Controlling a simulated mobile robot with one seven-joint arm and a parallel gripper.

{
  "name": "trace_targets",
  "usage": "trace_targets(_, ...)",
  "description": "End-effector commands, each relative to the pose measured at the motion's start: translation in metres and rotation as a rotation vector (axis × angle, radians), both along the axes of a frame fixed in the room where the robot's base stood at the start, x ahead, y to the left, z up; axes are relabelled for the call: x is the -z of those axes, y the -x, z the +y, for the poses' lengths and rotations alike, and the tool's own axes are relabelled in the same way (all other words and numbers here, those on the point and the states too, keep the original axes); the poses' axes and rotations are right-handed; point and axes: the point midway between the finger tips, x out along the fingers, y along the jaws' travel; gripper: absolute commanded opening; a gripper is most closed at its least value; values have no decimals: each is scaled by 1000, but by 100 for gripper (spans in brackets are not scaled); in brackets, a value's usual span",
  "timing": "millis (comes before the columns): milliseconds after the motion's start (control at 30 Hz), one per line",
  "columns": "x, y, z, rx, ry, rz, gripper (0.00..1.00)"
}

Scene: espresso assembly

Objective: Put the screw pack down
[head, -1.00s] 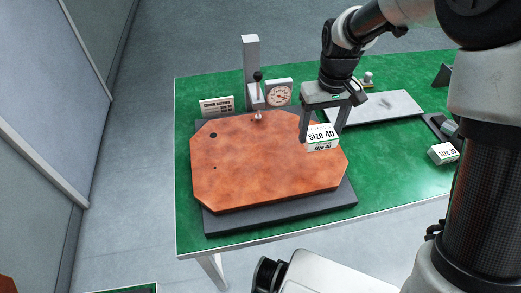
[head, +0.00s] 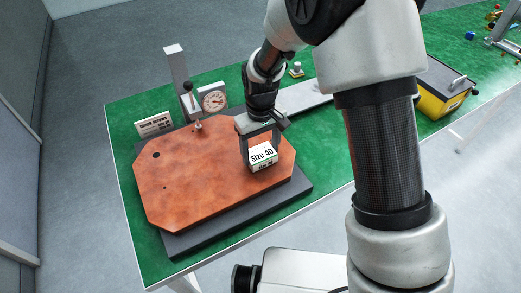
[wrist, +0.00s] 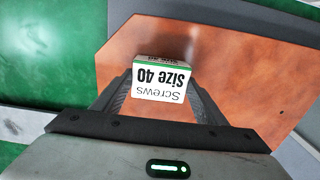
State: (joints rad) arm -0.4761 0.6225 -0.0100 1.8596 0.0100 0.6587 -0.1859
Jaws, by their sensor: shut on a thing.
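The screw pack (head: 263,156) is a small white box with a green stripe, marked "Size 40". My gripper (head: 262,148) is shut on it, one finger on each side. The pack is over the right part of the orange-brown board (head: 190,180); I cannot tell whether it touches the board. In the wrist view the pack (wrist: 163,80) sits between the two fingertips (wrist: 160,90), its label upside down, with the board (wrist: 230,50) beneath it.
The board lies on a dark base plate (head: 240,222) on the green table (head: 128,170). A dial gauge (head: 213,101) on a grey post (head: 178,70) and a white sign (head: 154,124) stand behind it. A yellow container (head: 441,95) is at the far right.

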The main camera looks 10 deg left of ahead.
Motion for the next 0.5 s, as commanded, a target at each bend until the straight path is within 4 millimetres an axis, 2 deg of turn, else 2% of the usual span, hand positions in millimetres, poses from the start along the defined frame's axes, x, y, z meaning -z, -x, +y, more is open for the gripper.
trace_targets(167, 3, 0, 0, 0, 0, 0, 37)
trace_targets(200, 4, 0, 0, 0, 0, 0, 68)
trace_targets(300, 3, 0, 0, 0, 0, 0, 85)
trace_targets(500, 3, 0, 0, 0, 1, 1, 85)
